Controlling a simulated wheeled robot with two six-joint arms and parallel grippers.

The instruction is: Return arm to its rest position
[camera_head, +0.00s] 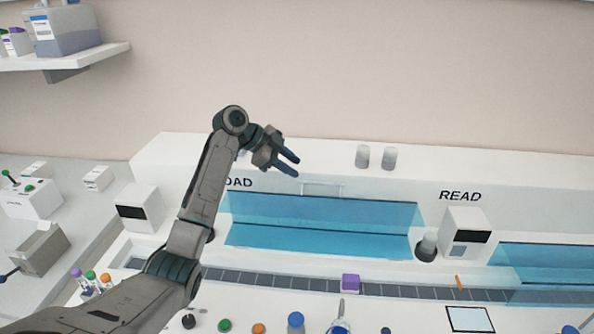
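My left arm comes in from the lower left and reaches up over the white machine (330,150). My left gripper (296,166) is raised in front of the machine's top, to the right of the partly covered "LOAD" lettering. Its two dark fingers point right and slightly down, with a gap between them and nothing held. My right arm and gripper are not in view.
A dark track (270,280) runs along the machine's front, with a purple block (351,282) on it. A rack of capped tubes (92,284) stands at lower left. Two grey cylinders (376,157) stand on the machine's top. A wall shelf (80,56) is at upper left.

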